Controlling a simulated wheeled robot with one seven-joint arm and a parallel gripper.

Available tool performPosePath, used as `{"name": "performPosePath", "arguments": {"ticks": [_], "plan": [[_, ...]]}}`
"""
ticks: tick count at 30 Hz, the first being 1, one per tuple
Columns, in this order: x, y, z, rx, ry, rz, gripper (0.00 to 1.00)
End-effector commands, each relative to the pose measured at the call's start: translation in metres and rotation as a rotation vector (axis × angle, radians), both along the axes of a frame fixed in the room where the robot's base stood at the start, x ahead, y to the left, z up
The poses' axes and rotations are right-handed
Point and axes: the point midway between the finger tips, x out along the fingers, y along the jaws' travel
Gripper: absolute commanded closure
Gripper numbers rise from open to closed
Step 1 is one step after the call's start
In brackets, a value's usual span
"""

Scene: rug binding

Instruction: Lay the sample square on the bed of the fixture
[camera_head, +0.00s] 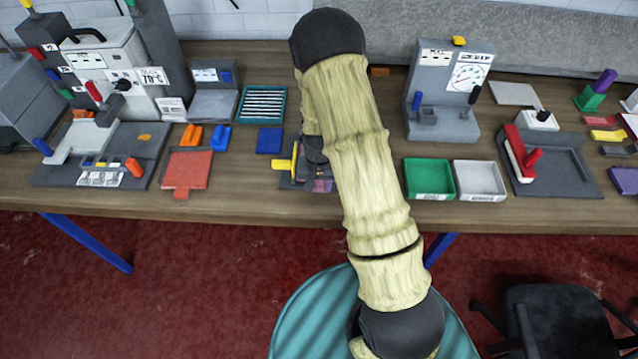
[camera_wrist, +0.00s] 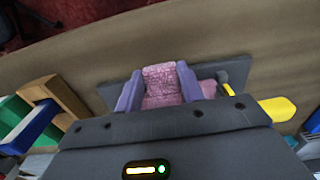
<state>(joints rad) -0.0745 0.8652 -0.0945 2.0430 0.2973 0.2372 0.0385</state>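The pink, textured sample square (camera_wrist: 162,76) is between the two purple fingers of my gripper (camera_wrist: 160,88) in the wrist view. Both fingers appear to touch its sides. More pink shows beyond the right finger, and I cannot tell whether it is the same piece. The dark grey fixture (camera_wrist: 236,70), with a yellow handle (camera_wrist: 276,108), lies under and beside the fingers. I cannot tell whether the square touches its bed. In the head view my arm hides most of the fixture (camera_head: 290,181); its yellow handle (camera_head: 283,165) sticks out left.
A blue square (camera_head: 269,140) and a red pad (camera_head: 187,171) lie to the left of the fixture. Green (camera_head: 429,196) and white (camera_head: 479,195) trays stand to the right. A grey gauge stand (camera_head: 441,125) is behind them. The bench's front strip is mostly clear.

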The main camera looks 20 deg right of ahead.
Motion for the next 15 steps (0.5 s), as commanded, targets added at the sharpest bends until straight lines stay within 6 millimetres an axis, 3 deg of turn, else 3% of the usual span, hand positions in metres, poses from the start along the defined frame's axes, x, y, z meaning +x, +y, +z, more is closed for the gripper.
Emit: {"name": "performPosePath", "arguments": {"ticks": [1, 3, 4, 15], "plan": [[0.0002, -0.0001, 0.0003, 0.000, 0.000, 0.000, 0.53], [0.0002, -0.0001, 0.0003, 0.000, 0.000, 0.000, 0.39], [0.0002, -0.0001, 0.0003, 0.000, 0.000, 0.000, 0.37], [0.0004, 0.0001, 0.0036, 0.000, -0.001, 0.001, 0.37]]}}
